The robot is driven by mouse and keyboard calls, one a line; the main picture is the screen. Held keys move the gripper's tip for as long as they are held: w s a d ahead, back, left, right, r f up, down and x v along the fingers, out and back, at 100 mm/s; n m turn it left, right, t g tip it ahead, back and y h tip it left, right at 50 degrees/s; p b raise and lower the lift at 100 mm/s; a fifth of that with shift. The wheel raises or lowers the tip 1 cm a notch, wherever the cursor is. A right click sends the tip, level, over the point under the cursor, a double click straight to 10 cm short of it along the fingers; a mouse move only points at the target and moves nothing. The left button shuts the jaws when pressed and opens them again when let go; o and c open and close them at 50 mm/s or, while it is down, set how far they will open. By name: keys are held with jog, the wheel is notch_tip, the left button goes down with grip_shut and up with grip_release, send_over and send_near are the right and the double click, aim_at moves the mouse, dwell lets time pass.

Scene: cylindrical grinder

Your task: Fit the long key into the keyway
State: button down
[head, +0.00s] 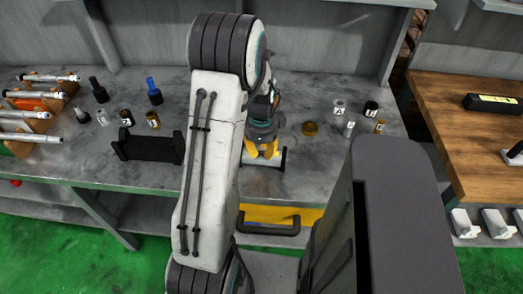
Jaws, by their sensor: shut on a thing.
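My gripper (262,150), with yellow fingers, is low over the grey bench, just right of my white arm link. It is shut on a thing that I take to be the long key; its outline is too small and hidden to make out. A pale grey piece with a dark end (264,163) lies right below the fingertips, partly behind my arm. I cannot tell whether the held thing touches it. No keyway can be made out in this view.
A black bracket (148,146) stands on the bench left of my arm. Metal spindles lie in a wooden rack (59,103) at far left. A wooden table (450,120) is at right.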

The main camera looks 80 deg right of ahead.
jog(key=shift+a+f+b, duration=0.3)
jog(key=shift+f+b, duration=0.1)
jog(key=shift+f, duration=0.25)
jog(key=c, duration=1.2)
grip_release()
jog(key=shift+d+r, duration=0.1)
jog(key=shift+d+r+p, duration=0.1)
jog(key=shift+r+p, duration=0.45)
jog(key=shift+p, duration=0.1)
notch_tip(320, 180, up, 7)
jog(key=shift+r, duration=0.2)
jog(key=shift+w+a+r+b, duration=0.15)
jog(key=shift+r+b, duration=0.35)
jog(key=shift+r, duration=0.7)
jog(key=shift+s+a+r+b, duration=0.1)
jog(key=shift+r+b, duration=0.35)
jog(key=shift+r, duration=0.75)
